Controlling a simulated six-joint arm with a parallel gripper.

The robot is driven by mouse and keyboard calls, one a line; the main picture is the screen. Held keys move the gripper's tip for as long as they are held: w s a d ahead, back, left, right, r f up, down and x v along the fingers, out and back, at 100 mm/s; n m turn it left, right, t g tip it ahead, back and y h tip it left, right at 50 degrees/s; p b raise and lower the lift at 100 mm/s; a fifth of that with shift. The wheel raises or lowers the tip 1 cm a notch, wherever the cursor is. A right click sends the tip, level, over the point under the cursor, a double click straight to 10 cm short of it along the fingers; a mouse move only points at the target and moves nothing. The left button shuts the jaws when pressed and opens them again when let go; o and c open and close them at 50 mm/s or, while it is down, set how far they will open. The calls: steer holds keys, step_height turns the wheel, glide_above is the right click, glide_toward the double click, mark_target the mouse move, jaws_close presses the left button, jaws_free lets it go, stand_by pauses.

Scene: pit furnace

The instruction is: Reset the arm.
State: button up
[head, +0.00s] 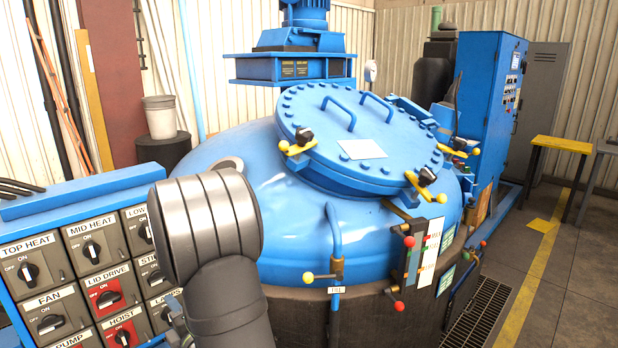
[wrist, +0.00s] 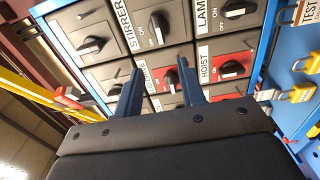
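In the wrist view my gripper (wrist: 160,68) has its two dark blue fingers spread apart in front of the switch panel. No held thing shows between them. A red-plated switch (wrist: 170,78) shows between the fingertips, its label partly hidden. I cannot tell whether a finger touches the panel. In the head view my grey arm covers part of the panel's right side, and my gripper is mostly hidden behind it.
The switch panel (head: 82,187) has several rotary knobs, including the red LID DRIVE (head: 107,298). The blue furnace lid (head: 365,150) is shut, right of my arm. Yellow padlocks (wrist: 300,94) hang on a blue board. Open floor lies at far right.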

mark_target(155, 282)
steer(key=x, duration=1.2)
steer(key=shift+w+a, duration=0.1)
steer(key=shift+a, duration=0.05)
steer(key=v, duration=1.7)
steer(key=x, duration=1.6)
steer(key=shift+w+a, duration=0.15)
steer(key=shift+w, duration=0.05)
steer(key=shift+w+a, duration=0.25)
steer(key=shift+s+d+m, duration=0.1)
steer(key=shift+m, duration=0.5)
steer(key=m, duration=0.5)
steer(key=shift+r+m, duration=0.3)
steer(key=shift+r, duration=0.05)
